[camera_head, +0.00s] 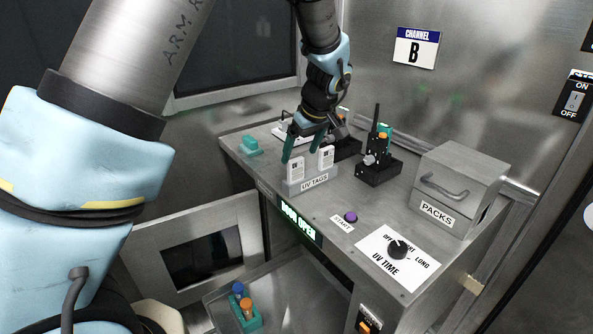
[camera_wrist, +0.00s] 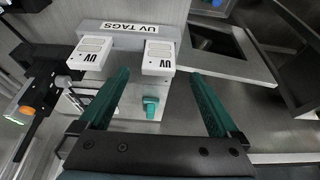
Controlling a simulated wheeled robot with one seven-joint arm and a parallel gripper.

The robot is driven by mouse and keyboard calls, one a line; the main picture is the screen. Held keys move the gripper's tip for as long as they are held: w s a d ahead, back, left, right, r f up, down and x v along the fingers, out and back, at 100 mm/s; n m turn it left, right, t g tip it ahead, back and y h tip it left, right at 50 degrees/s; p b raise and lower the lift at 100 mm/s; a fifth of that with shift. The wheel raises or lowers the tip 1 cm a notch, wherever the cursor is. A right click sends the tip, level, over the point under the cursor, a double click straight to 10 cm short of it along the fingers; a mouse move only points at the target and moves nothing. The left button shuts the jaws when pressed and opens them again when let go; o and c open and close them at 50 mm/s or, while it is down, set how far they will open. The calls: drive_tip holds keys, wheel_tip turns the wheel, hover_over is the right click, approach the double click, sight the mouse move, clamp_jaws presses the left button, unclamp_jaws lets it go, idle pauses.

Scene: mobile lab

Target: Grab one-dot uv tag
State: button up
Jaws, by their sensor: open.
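Two white UV tags stand side by side in a grey holder labelled "UV TAGS" (camera_head: 312,183) on the metal bench. The left tag (camera_head: 296,169) and the right tag (camera_head: 326,157) show in the head view. In the wrist view the picture is turned over, with one tag (camera_wrist: 90,52) at left and one (camera_wrist: 158,56) at right. Their dots are too small to tell. My gripper (camera_head: 303,150) is open with teal fingers. In the wrist view its fingertips (camera_wrist: 160,76) lie either side of the right-hand tag's line, with nothing held.
A black device (camera_head: 378,165) with an antenna and a "PACKS" box (camera_head: 458,190) stand to the right. A teal block (camera_head: 250,146) lies at the back left. A purple start button (camera_head: 351,217) and UV time dial (camera_head: 398,249) are in front.

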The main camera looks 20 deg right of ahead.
sight(298, 162)
drive_tip(key=shift+p+x, duration=1.4)
drive_tip(key=shift+x, duration=2.15)
drive_tip(key=shift+s+d, duration=0.1)
drive_tip(key=c, duration=1.4)
